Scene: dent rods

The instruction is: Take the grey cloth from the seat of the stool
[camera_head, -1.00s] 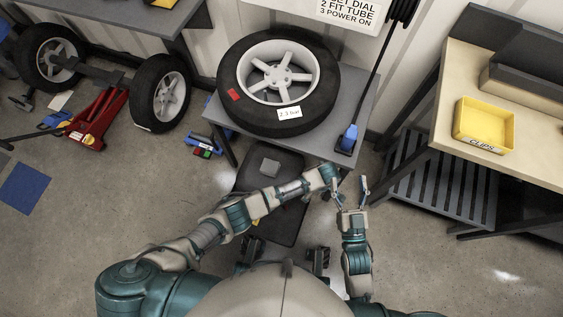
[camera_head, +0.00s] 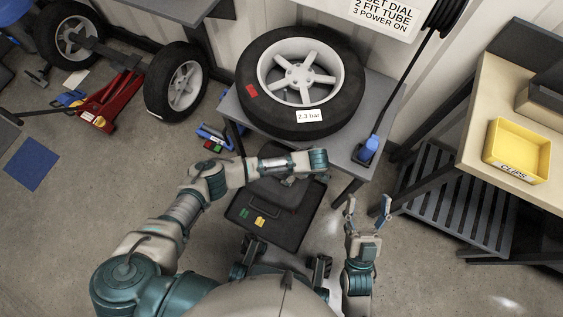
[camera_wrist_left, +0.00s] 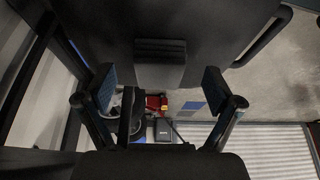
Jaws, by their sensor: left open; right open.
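The stool (camera_head: 242,208) is low and dark, on castors, below the tyre table in the head view. Its lower tray holds a small green and a yellow item. My left forearm crosses over it and hides much of the seat; I cannot make out the grey cloth there. In the left wrist view a dark folded block, apparently the grey cloth (camera_wrist_left: 160,62), lies against the dark seat (camera_wrist_left: 215,30). My left gripper (camera_wrist_left: 160,88) is open, its fingers either side of the block and apart from it. My right gripper (camera_head: 368,205) is open and empty, right of the stool.
A grey table (camera_head: 340,150) with a tyre (camera_head: 258,108) and a blue-handled tool (camera_head: 369,148) stands behind the stool. A bench with a yellow clips tray (camera_head: 518,150) is at the right. A red jack (camera_head: 103,108) is at the left.

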